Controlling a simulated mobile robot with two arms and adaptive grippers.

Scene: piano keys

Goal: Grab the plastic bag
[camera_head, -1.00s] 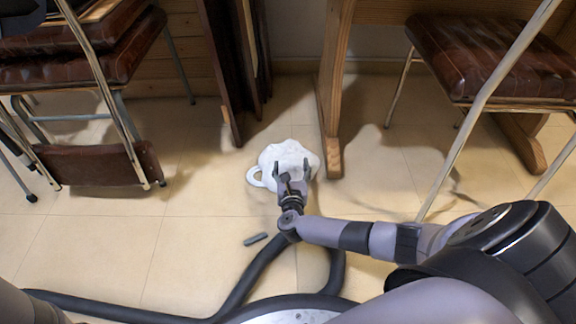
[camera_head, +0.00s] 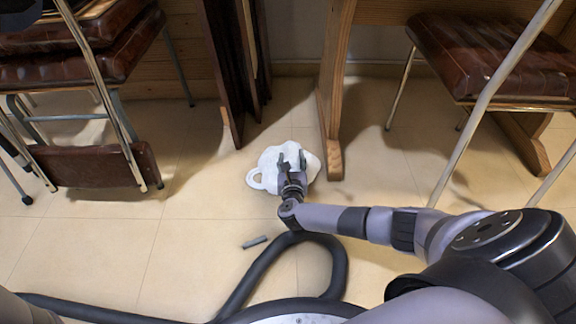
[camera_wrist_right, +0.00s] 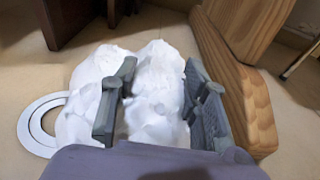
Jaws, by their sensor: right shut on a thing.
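The white plastic bag (camera_head: 268,160) lies on the tiled floor near the foot of a wooden table leg, with a loop handle on its left side. In the right wrist view the bag (camera_wrist_right: 85,100) is crumpled, and part of it bulges up between the fingers. My right gripper (camera_head: 291,158) reaches down onto the bag; in the right wrist view its two fingers (camera_wrist_right: 160,108) stand on either side of the bunched middle part, shut on it with a wide gap filled by the bag. My left gripper is not in view.
A wooden table leg (camera_head: 331,120) stands just right of the bag. Brown-seated chairs stand at left (camera_head: 85,65) and right (camera_head: 470,60). A black hose (camera_head: 245,285) and a small grey piece (camera_head: 255,241) lie on the floor in front.

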